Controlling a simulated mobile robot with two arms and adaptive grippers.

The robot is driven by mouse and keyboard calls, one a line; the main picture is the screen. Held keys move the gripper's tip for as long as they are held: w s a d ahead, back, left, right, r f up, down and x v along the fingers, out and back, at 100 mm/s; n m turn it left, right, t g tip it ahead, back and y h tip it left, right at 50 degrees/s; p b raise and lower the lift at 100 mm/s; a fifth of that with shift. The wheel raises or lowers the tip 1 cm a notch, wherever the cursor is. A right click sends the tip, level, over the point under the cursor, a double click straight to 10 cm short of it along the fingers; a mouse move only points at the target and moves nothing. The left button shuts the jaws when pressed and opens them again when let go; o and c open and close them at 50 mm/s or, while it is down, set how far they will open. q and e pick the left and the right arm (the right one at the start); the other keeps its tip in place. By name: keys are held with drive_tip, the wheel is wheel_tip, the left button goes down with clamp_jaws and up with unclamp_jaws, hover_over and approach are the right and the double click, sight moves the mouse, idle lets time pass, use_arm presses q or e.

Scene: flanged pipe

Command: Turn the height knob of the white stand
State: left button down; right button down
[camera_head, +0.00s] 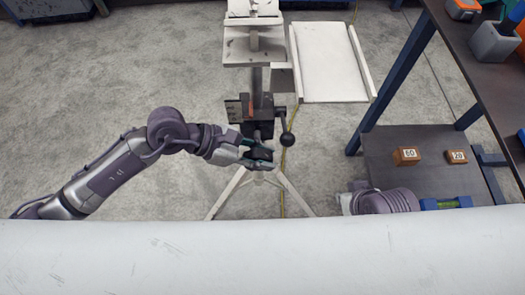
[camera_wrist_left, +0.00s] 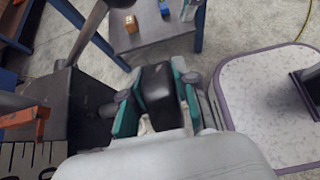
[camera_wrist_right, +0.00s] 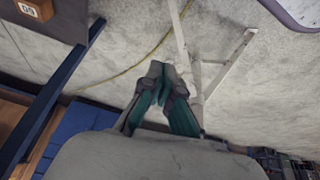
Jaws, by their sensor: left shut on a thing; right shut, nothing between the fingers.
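The white stand has splayed white legs (camera_head: 290,195), a white top plate (camera_head: 250,46) and a dark block on its post. A dark height knob (camera_head: 262,153) sits low on the block's front. My left gripper (camera_head: 254,154) is shut on this knob; in the left wrist view the black knob (camera_wrist_left: 158,92) is between the teal finger pads. A lever with a black ball (camera_head: 287,139) is just right of the block. My right gripper (camera_wrist_right: 156,84) is shut and empty, with a white leg (camera_wrist_right: 183,45) beyond it. It is hidden in the head view.
A large white pipe (camera_head: 250,255) crosses the near edge. A white tray (camera_head: 331,62) is beside the stand. At right, a blue-legged bench (camera_head: 465,45) has a lower shelf (camera_head: 395,172) with blocks marked 60 (camera_head: 407,156) and 20 (camera_head: 456,157). Floor left of the stand is clear.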

idle(0.4)
use_arm(q)
drive_tip(key=c, duration=0.9)
unclamp_jaws()
drive_tip(key=shift+a, duration=0.1)
drive_tip(key=v, duration=1.2)
